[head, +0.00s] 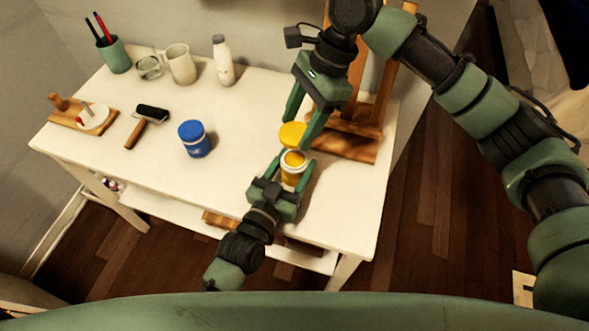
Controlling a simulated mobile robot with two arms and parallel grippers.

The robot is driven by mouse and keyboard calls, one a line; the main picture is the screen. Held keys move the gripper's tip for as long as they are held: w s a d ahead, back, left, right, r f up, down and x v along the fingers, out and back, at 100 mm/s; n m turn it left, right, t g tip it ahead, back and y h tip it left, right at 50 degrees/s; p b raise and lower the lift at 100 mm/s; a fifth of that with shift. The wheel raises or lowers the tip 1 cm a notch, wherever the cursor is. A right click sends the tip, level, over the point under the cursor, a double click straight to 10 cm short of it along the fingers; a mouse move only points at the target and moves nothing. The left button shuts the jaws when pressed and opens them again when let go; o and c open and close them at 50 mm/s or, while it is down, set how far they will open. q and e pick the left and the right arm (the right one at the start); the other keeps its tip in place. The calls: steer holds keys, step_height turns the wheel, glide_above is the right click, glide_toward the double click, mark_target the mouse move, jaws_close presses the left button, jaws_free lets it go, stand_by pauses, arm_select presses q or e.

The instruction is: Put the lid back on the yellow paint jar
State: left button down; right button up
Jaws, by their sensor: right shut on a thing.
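The yellow paint jar (292,176) stands upright and open near the table's front right, with yellow paint showing in its mouth. My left gripper (295,163) reaches in from the front, its fingers on either side of the jar. Whether they press on the jar or only straddle it is unclear. My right gripper (297,136) comes down from above and is shut on the yellow lid (292,134). In the picture the lid appears just behind and above the jar's mouth, apart from it.
A blue jar (194,139) stands left of the yellow jar. A wooden easel (346,142) stands close on the right. A paint roller (149,121), wooden board (69,117), pen cup (114,56), glass (149,67), mug (181,65) and white bottle (222,62) occupy the left and back of the white table (240,115).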

glide_above(292, 162)
steer(key=d, duration=0.1)
steer(key=shift+w+d+f, duration=0.1)
steer(key=shift+w+f, duration=0.15)
steer(key=shift+f, duration=1)
steer(key=shift+w+d+f, duration=0.1)
steer(key=shift+w+f, duration=0.1)
steer(key=shift+f, duration=1.05)
steer(key=shift+f, duration=0.9)
steer(key=shift+f, duration=0.55)
